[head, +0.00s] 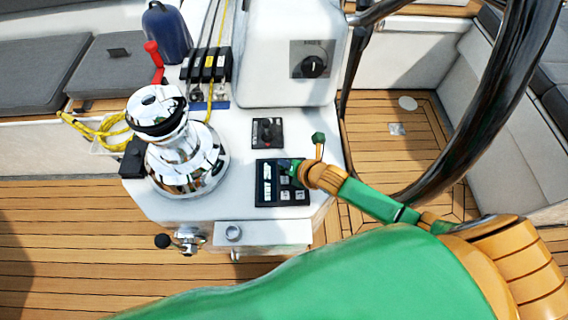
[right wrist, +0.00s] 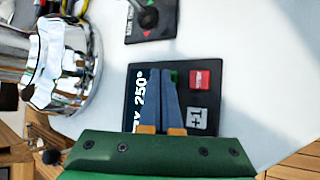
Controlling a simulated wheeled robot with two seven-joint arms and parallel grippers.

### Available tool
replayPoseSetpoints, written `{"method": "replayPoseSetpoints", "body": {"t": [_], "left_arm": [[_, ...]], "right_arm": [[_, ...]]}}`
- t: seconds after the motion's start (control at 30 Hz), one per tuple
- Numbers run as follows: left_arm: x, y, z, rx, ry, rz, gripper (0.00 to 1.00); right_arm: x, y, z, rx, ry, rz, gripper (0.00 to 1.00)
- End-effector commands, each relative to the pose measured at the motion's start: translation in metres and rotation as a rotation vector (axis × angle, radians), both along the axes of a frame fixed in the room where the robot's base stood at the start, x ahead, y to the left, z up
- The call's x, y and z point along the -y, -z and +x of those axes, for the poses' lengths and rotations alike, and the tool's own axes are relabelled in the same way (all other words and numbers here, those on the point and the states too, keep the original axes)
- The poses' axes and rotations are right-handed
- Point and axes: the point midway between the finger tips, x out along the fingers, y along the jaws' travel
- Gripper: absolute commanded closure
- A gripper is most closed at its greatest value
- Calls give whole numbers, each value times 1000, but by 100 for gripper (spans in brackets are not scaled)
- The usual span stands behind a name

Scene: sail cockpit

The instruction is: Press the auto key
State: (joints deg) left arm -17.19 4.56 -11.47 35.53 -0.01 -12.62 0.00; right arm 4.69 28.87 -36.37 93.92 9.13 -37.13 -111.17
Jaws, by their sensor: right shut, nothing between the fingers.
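The autopilot keypad (head: 262,198) is a black panel on the white console. In the right wrist view the keypad (right wrist: 137,72) shows a display reading 250°, a red key (right wrist: 199,79), a grey +1 key (right wrist: 197,119) and a green key (right wrist: 174,76) mostly hidden behind my fingers. I cannot read a label on the green key. My right gripper (right wrist: 166,72) is shut and empty, its blue-grey fingers over the keypad between display and red key. In the head view my right gripper (head: 291,168) is at the keypad's upper right. I cannot tell whether it touches a key. My left gripper is not in view.
A chrome winch (head: 180,150) stands left of the keypad. A small joystick panel (head: 267,133) lies just behind it, with a white pod carrying a rotary knob (head: 314,66) farther back. The dark steering wheel (head: 500,90) rises at the right.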

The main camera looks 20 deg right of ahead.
Motion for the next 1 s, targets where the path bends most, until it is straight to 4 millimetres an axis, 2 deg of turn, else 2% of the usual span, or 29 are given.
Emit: {"method": "replayPoseSetpoints", "body": {"t": [0.73,1.0], "left_arm": [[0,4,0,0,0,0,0],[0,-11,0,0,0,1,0]], "right_arm": [[0,6,0,-1,0,0,100],[0,-8,0,0,0,0,100]]}}
